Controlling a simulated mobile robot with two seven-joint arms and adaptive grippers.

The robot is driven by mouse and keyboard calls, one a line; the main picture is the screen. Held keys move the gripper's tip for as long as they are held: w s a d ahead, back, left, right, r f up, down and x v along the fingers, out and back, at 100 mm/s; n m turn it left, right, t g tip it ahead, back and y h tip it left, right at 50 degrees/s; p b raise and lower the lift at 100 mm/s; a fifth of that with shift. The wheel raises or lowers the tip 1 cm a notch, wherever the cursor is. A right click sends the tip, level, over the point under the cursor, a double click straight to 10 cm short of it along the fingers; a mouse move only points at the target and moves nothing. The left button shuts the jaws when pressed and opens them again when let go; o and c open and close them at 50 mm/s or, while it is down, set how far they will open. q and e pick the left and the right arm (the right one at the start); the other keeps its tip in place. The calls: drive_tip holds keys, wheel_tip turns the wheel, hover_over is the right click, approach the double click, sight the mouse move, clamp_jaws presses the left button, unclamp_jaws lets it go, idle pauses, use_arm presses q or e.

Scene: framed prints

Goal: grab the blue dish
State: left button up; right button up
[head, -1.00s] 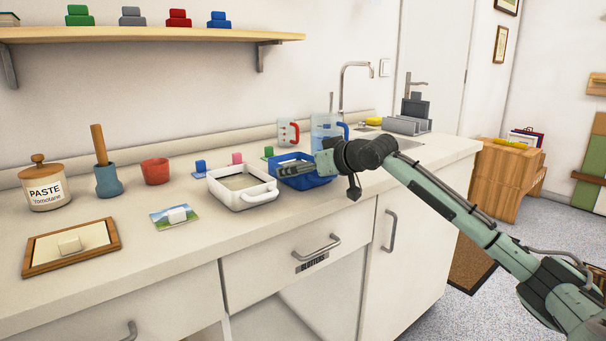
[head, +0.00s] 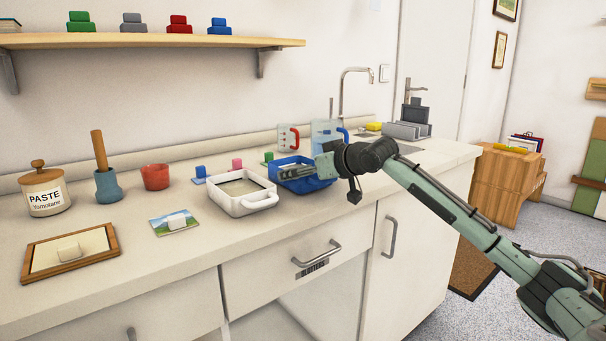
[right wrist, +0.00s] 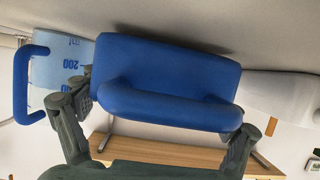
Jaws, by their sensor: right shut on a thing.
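The blue dish (head: 302,183) is on the counter beside the white dish (head: 241,207), to its right in the head view. My right gripper (head: 300,173) reaches in from the right and is shut on the blue dish at its near side. In the right wrist view the blue dish (right wrist: 165,72) fills the middle, with its rounded handle between my two fingers (right wrist: 160,125). Whether the dish touches the counter is hard to tell. My left gripper is not in view.
A measuring jug with a blue handle (head: 328,137) and one with a red handle (head: 289,137) stand behind the dish. The sink tap (head: 345,95) is beyond. A picture card (head: 174,222) and a wooden frame (head: 70,252) lie to the left. The front counter strip is clear.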

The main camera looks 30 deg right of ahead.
drive_tip(key=shift+r, duration=1.7)
drive_tip(key=shift+a+r, duration=0.15)
drive_tip(key=shift+r, duration=0.1)
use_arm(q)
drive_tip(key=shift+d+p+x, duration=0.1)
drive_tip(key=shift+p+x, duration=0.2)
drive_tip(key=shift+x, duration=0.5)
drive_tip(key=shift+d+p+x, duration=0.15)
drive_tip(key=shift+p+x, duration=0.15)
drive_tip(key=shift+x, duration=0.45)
use_arm(e)
drive_tip(key=shift+s+a+r, duration=0.8)
drive_tip(key=shift+a+r, duration=0.3)
drive_tip(key=shift+a, duration=0.6)
drive_tip(key=shift+s+a+r, duration=0.75)
drive_tip(key=shift+a+r, duration=0.4)
drive_tip(key=shift+a, duration=0.6)
drive_tip(key=shift+s+a+r, duration=0.8)
drive_tip(key=shift+a+r, duration=0.3)
drive_tip(key=shift+a, duration=0.6)
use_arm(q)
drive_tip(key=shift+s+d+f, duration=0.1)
use_arm(e)
drive_tip(key=shift+s, duration=0.1)
